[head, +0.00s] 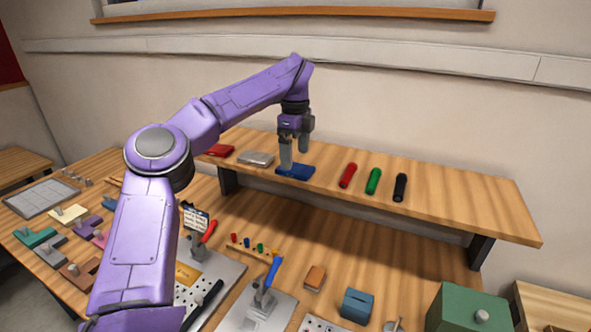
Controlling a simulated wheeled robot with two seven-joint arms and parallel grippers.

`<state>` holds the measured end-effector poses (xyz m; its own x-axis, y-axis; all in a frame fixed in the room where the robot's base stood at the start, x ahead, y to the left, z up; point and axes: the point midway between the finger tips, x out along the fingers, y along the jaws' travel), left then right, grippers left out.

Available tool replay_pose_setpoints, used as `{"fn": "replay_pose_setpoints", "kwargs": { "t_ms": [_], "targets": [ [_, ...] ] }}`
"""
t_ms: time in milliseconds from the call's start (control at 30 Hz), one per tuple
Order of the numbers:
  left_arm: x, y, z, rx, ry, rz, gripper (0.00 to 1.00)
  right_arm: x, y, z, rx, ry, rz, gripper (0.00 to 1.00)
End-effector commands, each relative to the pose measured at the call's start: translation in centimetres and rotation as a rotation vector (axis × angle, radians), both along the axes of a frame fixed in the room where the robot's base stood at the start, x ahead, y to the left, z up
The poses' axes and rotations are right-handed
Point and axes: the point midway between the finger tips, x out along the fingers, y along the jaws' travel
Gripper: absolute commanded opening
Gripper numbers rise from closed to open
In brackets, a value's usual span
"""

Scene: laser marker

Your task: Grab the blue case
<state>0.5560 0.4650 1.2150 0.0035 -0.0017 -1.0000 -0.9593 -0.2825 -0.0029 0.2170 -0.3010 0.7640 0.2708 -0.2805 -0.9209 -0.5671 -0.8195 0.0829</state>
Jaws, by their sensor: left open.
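A flat blue case (296,172) lies on the raised wooden shelf (455,208), near its front edge. My left gripper (288,160) points down over the blue case. Its fingers are open, with the near finger at the left end of the case. I cannot tell whether the fingers touch the case. My right gripper does not show.
A silver case (256,159) and a red case (218,150) lie left of the blue one. Red (348,175), green (373,181) and black (400,187) cylinders lie to its right. Clamps, blocks and a green box (468,308) crowd the table below.

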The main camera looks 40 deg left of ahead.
Motion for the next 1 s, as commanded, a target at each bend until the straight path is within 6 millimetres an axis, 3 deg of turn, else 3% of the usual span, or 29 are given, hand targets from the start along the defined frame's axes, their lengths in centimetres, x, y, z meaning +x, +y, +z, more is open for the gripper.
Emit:
{"fn": "replay_pose_setpoints", "kwargs": {
  "t_ms": [67,200,433,467,633,867,1000],
  "targets": [
    [0.0,0.3,-1.1,-0.003,0.005,-0.001,0.94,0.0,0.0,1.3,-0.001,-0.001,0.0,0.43],
    [0.0,0.3,-3.2,-0.001,0.003,0.0,0.94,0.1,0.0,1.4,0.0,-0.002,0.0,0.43],
    [0.1,0.3,-3.6,0.002,0.002,-0.001,0.94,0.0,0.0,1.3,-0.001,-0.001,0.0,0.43],
    [0.1,0.3,-3.6,0.002,0.002,-0.001,0.87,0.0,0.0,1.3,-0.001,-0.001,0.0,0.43],
    [0.1,0.3,-3.6,0.002,0.002,-0.001,0.32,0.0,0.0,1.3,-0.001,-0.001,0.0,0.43],
    [0.1,0.3,-3.6,0.002,0.002,-0.001,0.32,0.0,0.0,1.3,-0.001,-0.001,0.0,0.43],
    [0.1,0.3,-2.3,0.004,-0.002,-0.001,0.32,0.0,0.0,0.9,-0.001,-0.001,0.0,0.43]
  ]
}}
